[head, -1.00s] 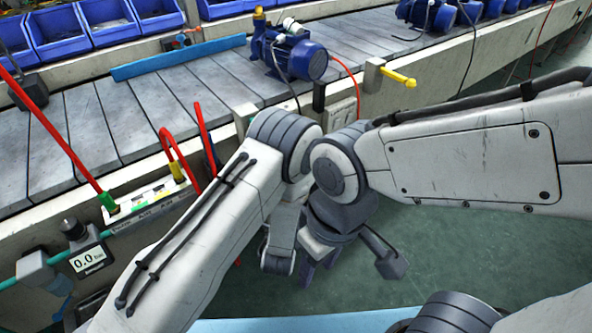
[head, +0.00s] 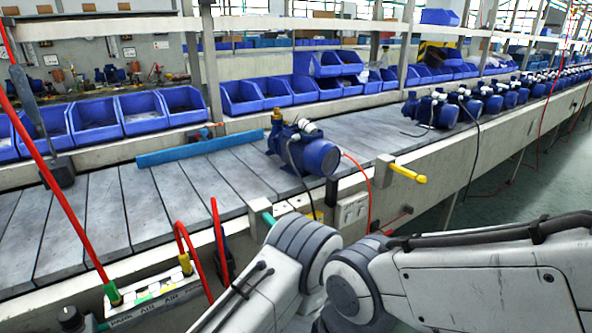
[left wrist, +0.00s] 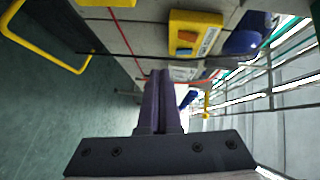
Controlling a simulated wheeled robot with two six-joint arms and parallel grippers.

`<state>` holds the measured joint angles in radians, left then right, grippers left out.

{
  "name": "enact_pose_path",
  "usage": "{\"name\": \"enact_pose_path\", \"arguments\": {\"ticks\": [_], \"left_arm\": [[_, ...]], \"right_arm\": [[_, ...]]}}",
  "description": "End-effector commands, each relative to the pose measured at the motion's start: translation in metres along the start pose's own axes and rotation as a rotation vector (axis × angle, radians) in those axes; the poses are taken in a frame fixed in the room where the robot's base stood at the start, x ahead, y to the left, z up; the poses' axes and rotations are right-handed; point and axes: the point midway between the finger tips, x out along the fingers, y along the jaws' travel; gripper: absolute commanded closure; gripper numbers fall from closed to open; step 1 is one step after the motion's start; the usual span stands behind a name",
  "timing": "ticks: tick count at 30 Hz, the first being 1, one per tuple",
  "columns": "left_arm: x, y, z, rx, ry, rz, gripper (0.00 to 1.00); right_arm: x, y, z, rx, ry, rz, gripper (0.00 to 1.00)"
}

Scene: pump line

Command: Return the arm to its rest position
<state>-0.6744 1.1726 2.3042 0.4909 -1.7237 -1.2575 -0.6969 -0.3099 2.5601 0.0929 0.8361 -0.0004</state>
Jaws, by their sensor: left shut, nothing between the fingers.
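My left gripper (left wrist: 160,103) shows in the left wrist view, its two dark fingers together with nothing between them. It is in the open beside the line's side wall, apart from the things around it. In the head view my arm's white links fill the bottom right, and no gripper shows there. A blue pump (head: 302,150) stands on the grey conveyor (head: 160,200). My right gripper is not seen in either view.
A yellow box (left wrist: 195,36) and a red hose (left wrist: 134,60) are near the left gripper. A yellow handle (head: 408,173) sticks out from the line's edge. Red hoses (head: 62,190) rise at the left. Green floor (head: 500,200) is clear at right.

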Motion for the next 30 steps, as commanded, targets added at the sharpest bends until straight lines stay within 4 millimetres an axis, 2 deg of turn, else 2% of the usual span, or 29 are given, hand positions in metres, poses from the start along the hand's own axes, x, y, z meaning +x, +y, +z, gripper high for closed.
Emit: {"name": "enact_pose_path", "arguments": {"ticks": [3,6,11,14,18,24,30], "left_arm": [[0.014,-0.015,0.017,-0.175,-0.066,0.097,1.0],[0.02,-0.027,0.036,-0.379,-0.145,0.217,1.0],[0.008,-0.047,0.067,-0.687,-0.295,0.402,1.0],[-0.013,-0.06,0.085,-0.857,-0.409,0.502,1.0],[-0.055,-0.076,0.109,-1.048,-0.583,0.611,1.0],[-0.104,-0.09,0.129,-1.196,-0.775,0.685,1.0],[-0.145,-0.101,0.143,-1.281,-0.928,0.716,1.0]], "right_arm": [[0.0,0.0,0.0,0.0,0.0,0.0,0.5],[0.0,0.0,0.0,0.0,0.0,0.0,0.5],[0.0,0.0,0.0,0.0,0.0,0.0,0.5],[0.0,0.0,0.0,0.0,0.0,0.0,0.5],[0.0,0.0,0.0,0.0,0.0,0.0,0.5],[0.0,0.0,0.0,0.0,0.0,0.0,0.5],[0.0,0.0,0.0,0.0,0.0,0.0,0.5]]}}
